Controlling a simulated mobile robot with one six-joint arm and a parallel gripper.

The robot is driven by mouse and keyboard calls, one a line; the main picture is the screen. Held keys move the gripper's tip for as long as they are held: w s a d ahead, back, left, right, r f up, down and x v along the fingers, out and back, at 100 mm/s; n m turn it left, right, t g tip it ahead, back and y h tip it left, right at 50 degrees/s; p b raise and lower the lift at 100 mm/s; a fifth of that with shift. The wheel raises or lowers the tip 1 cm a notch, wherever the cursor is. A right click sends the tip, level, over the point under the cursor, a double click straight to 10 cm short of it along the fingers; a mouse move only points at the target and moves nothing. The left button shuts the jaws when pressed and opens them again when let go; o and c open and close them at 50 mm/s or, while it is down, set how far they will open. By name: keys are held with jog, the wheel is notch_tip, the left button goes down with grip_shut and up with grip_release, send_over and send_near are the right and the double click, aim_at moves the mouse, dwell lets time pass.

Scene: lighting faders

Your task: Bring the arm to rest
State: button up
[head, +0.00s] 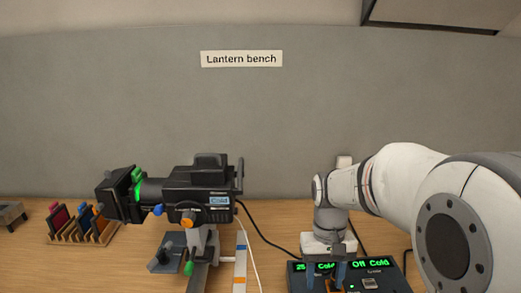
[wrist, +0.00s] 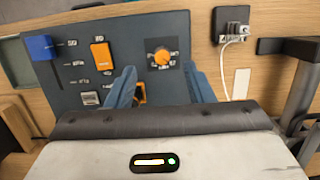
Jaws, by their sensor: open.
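My arm reaches in from the right in the head view, with its wrist pointing down. My gripper (head: 325,278) is low over the dark control box (head: 293,280) and partly hides it. In the wrist view the two blue-grey fingers of my gripper (wrist: 160,78) are apart, with no object held between them. Beyond the fingertips is an orange dial (wrist: 162,56) on the panel (wrist: 128,25). A blue fader cap (wrist: 38,47) and an orange switch (wrist: 101,55) are to its left.
A black lantern (head: 205,190) with a small "Cold" screen stands left of the box, its cables trailing on the wooden bench. A rack (head: 85,232) of coloured filters is further left. A socket (wrist: 232,25) with a white plug is beside the panel.

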jog(key=s+r+t, duration=0.3)
jog(key=s+t, duration=0.2)
jog(key=s, duration=0.4)
jog(key=shift+s+d+r, duration=0.15)
jog(key=shift+s+r, duration=0.2)
jog(key=shift+r, duration=0.05)
